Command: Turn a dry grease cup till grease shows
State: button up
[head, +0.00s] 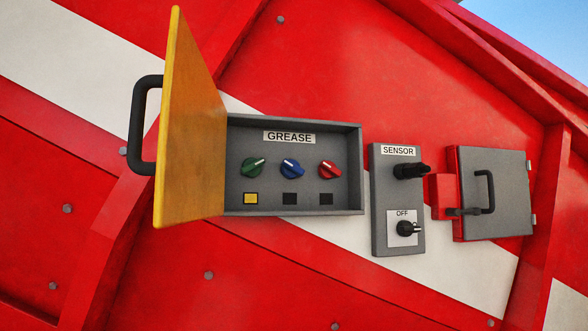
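A grey box (231,163) labelled GREASE is fixed to the red machine wall, with its yellow door (185,130) swung open to the left. Inside are three grease cups with turning knobs in a row: green (252,168), blue (292,169) and red (330,169). Each knob has a pale pointer line tilted up to the right on green, and up to the left on blue and red. The small window under green (251,198) is yellow. The windows under blue (290,199) and red (326,199) are dark. My gripper is not in view.
The open door has a black handle (141,125) sticking out left. Farther right is a closed grey hatch (512,190) with a black handle (490,190).

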aim_at(327, 170)
jog(key=i+l+z, duration=0.2)
jog(key=i+l, duration=0.15)
jog(key=i, duration=0.15)
jog(key=i+l+z, duration=0.15)
jog(key=i+l, duration=0.15)
jog(key=i, duration=0.2)
jog(key=i+l+z, duration=0.2)
jog(key=i, duration=0.3)
